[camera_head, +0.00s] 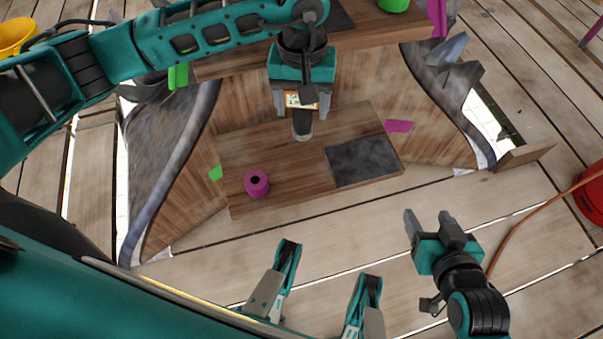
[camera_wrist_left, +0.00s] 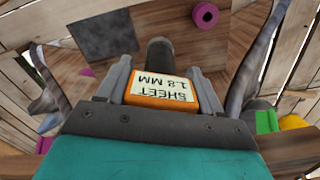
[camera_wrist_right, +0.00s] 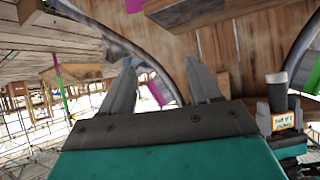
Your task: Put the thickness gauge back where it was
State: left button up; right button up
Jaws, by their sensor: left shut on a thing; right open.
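The thickness gauge (camera_head: 300,100) is an orange block with a pale label. In the right wrist view the gauge (camera_wrist_right: 283,122) is at the right edge, next to the cylinder. My right gripper (camera_head: 428,215) is open and empty, off the shelf's front right.
On the lower shelf are a magenta spool (camera_head: 257,184) at the left and a dark grey square patch (camera_head: 362,160) at the right. Bare wood lies between them. The upper shelf (camera_head: 375,30) holds a green cup (camera_head: 393,5). A red container (camera_head: 590,195) stands far right.

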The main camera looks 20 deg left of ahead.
pick_arm(q)
notch_tip(320, 180, down, 19)
jog(key=b, duration=0.4)
jog(key=shift+r, duration=0.1)
pick_arm(e)
jog(key=f, duration=0.1)
jog(key=a+f, duration=0.1)
jog(key=shift+w+a+f, duration=0.15)
jog(key=shift+a+f, duration=0.05)
jog(key=shift+f, duration=0.1)
pick_arm(q)
jog(key=shift+f+b, duration=0.25)
jog(key=shift+b, duration=0.15)
jog(key=o, duration=1.2)
jog(key=shift+c, duration=0.2)
